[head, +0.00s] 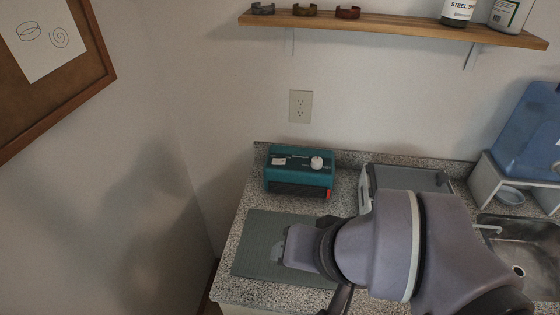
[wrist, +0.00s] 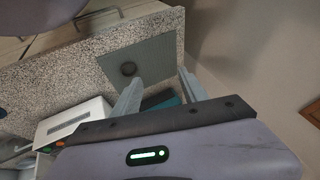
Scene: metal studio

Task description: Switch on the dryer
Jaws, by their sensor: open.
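Two appliances stand on the speckled counter; no label tells which is the dryer. The teal box (head: 298,171) at the back left has a dark front, a white knob (head: 317,162) on top and a red part at its right front corner. Part of it shows between my fingers in the wrist view (wrist: 166,103). The pale box (wrist: 75,124) has an orange button (wrist: 56,144) and a green one; in the head view its grey top (head: 405,178) shows behind my arm. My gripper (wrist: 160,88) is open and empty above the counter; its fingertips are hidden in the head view.
A sink (head: 530,245) and a blue water container (head: 530,135) are at the right. A wooden shelf (head: 390,27) hangs above. A wall closes the left side.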

